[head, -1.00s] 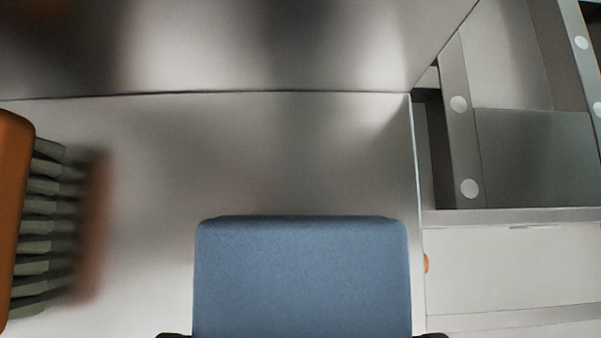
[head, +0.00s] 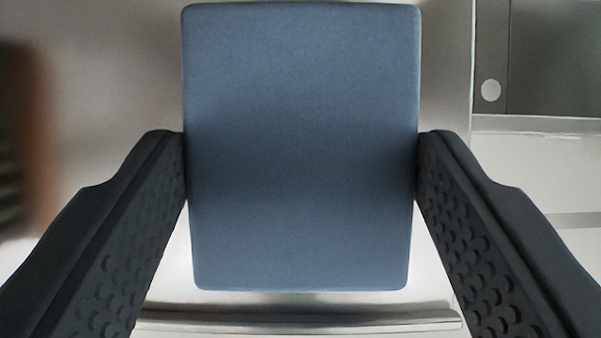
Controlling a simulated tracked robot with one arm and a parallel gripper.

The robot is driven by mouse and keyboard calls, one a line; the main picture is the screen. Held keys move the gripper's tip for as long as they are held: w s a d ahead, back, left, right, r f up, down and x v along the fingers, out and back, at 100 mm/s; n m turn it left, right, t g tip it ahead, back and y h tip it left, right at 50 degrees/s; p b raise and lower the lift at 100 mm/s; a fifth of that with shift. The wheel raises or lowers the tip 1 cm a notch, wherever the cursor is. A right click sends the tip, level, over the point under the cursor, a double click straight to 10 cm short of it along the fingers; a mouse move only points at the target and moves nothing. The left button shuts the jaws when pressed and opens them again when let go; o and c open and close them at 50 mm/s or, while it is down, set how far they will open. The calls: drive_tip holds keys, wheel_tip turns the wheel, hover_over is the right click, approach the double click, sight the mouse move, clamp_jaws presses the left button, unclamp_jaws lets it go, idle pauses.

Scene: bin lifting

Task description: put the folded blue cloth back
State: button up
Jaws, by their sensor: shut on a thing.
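The folded blue cloth (head: 300,150) is a flat blue block with rounded corners, in the middle of the head view. My gripper (head: 302,160) has one black textured finger against the cloth's left side and one against its right side, so it is shut on the cloth. The cloth hides part of the metal surface behind it. I cannot tell whether the cloth touches that surface.
Bare metal (head: 115,80) lies around the cloth. A metal bar or rim (head: 300,318) runs across below it. A blurred brown-orange shape with a dark part (head: 20,150) is at the left edge. A metal frame with a round stud (head: 490,90) is at the upper right.

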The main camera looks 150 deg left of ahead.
drive_tip(key=o, duration=0.9)
drive_tip(key=shift+f, duration=0.1)
drive_tip(key=p+v, duration=0.2)
drive_tip(key=v, duration=0.5)
drive_tip(key=shift+s+r, duration=0.15)
drive_tip(key=shift+r, duration=0.2)
